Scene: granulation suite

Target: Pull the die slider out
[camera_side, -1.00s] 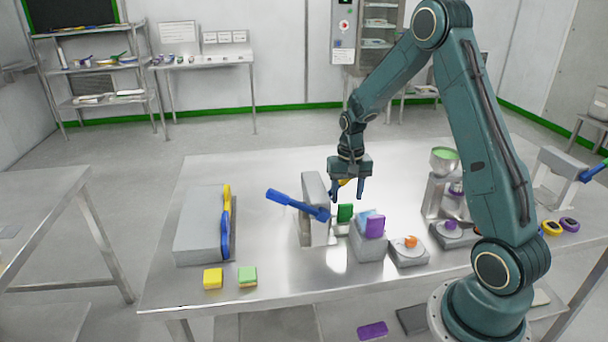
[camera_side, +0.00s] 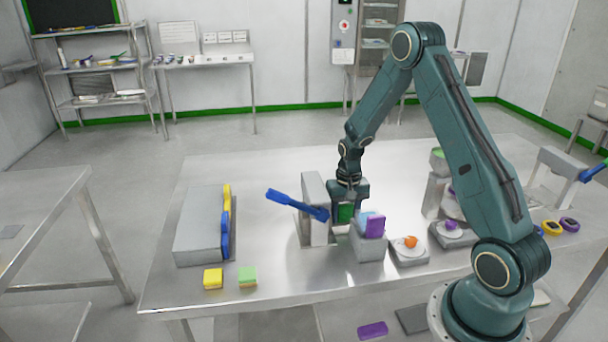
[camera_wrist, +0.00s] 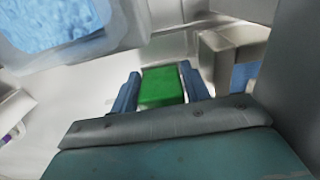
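The press with a blue lever (camera_side: 290,202) stands mid-table. A green block (camera_side: 345,213), which looks like the die slider's grip, sits low at its right side. My gripper (camera_side: 350,215) is down around this block, fingers pointing at the table. In the wrist view the green block (camera_wrist: 162,86) lies between my two blue fingers (camera_wrist: 160,92), one on each side, with narrow gaps. The fingers look open and I see no clear grip. The rest of the slider is hidden by my gripper and the press body.
A grey bin with light blue contents and a purple tag (camera_side: 375,226) stands close to the right of my gripper. A scale with an orange item (camera_side: 410,243) is further right. The table's front left holds yellow (camera_side: 213,279) and green (camera_side: 247,277) sponges.

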